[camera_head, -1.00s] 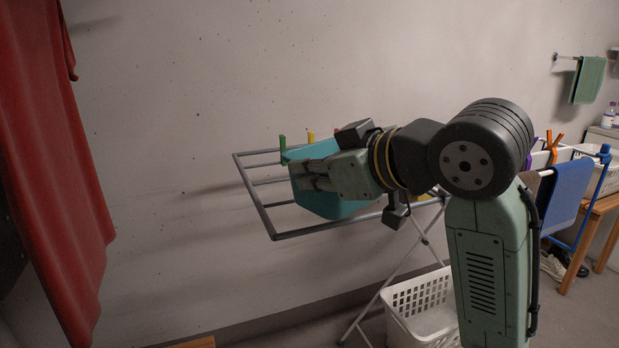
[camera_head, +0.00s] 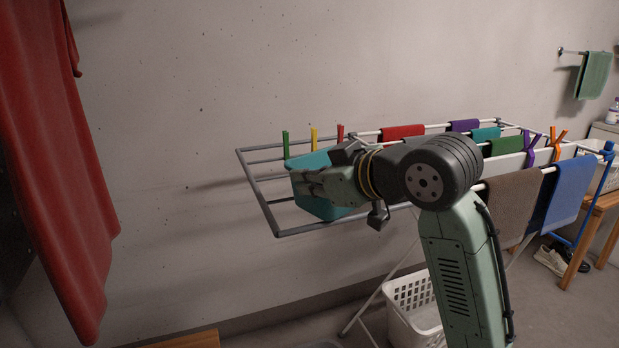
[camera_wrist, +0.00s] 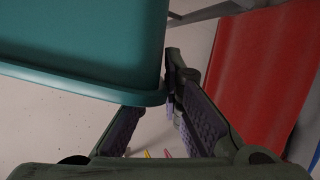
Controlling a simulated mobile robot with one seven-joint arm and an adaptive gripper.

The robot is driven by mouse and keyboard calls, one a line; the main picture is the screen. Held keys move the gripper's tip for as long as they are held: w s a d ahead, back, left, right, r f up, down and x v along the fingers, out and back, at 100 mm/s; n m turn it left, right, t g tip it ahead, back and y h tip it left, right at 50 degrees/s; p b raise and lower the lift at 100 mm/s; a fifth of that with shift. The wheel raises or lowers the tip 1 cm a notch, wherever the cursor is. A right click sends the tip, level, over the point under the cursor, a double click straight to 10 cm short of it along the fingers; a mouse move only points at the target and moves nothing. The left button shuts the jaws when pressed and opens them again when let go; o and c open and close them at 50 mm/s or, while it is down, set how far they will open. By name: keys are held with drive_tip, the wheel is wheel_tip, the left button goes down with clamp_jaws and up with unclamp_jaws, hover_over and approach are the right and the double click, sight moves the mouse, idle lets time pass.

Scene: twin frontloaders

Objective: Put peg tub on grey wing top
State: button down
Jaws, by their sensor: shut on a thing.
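The peg tub (camera_head: 325,208) is a teal tub. In the head view it is over or on the grey wing (camera_head: 262,205), an open frame of grey bars at the left end of the drying rack. My gripper (camera_head: 300,184) reaches in from the right and is shut on the tub, hiding part of it. In the wrist view the tub (camera_wrist: 80,50) fills the upper left, its rim between my fingers (camera_wrist: 160,100). I cannot tell whether the tub's base touches the bars.
Green (camera_head: 286,145), yellow (camera_head: 314,139) and red (camera_head: 340,133) pegs stand along the far side. The rack to the right holds several cloths, including a brown one (camera_head: 511,205). A white basket (camera_head: 412,310) stands below. A red curtain (camera_head: 60,170) hangs at left.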

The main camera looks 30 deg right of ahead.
drive_tip(key=c, duration=1.8)
unclamp_jaws()
drive_tip(key=shift+f, duration=0.1)
drive_tip(key=shift+o, duration=0.2)
drive_tip(key=shift+s+r, duration=0.1)
drive_tip(key=shift+r, duration=0.1)
drive_tip(key=a+b+v, duration=0.1)
drive_tip(key=v, duration=1)
drive_tip(key=shift+s+d+r, duration=0.15)
drive_tip(key=shift+s+d, duration=0.2)
drive_tip(key=shift+d, duration=0.15)
